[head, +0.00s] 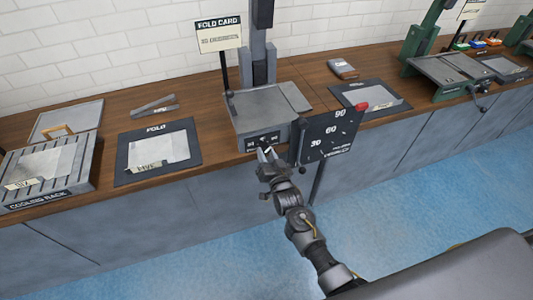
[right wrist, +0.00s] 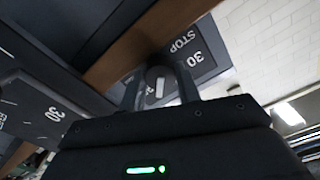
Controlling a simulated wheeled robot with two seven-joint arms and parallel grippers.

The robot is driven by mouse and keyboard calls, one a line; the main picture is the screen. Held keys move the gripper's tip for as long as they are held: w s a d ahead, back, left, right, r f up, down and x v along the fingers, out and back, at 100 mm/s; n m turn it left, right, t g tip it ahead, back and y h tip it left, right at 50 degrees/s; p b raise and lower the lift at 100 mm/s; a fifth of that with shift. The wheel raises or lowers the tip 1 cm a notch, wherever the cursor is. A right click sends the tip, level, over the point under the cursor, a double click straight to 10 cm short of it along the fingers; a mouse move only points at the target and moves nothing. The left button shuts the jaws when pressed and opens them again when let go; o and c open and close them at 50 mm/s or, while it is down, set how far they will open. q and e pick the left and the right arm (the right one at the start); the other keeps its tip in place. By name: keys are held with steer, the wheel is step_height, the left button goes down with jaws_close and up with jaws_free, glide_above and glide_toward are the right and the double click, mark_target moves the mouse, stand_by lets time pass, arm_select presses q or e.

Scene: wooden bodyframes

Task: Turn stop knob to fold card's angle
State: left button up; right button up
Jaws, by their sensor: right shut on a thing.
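The fold card (head: 219,34) is a sign on a post behind the bending machine; its lower line is too small to read surely. The stop knob (right wrist: 158,84) is a dark round knob with a white pointer line, on the machine's front panel. A label by it reads STOP (right wrist: 182,41) and 30. My right gripper (head: 266,154) reaches up to the panel and is shut on the knob, one finger on each side in the right wrist view (right wrist: 160,94). In the head view the gripper hides the knob. My left gripper is not in view.
A dark angle plate (head: 326,135) marked 30, 60 and 90 stands just right of the gripper, with a red piece (head: 361,107) at its upper right. The machine's grey bed (head: 262,103) lies above. A FOLD mat (head: 127,165) and cooling rack (head: 48,177) lie left.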

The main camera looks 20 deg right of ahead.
steer(key=n+p, duration=0.1)
steer(key=n, duration=0.4)
steer(key=shift+r+n, duration=0.1)
steer(key=shift+n, duration=0.2)
steer(key=n+p, duration=0.1)
steer(key=n, duration=0.3)
steer(key=shift+d+p, duration=0.1)
steer(key=shift+p, duration=0.25)
steer(key=n+p, duration=0.1)
steer(key=n, duration=0.4)
steer(key=shift+d+n, duration=0.1)
steer(key=shift+n, duration=0.3)
steer(key=shift+n+p, duration=0.9)
steer(key=shift+n, duration=1.6)
steer(key=o, duration=1)
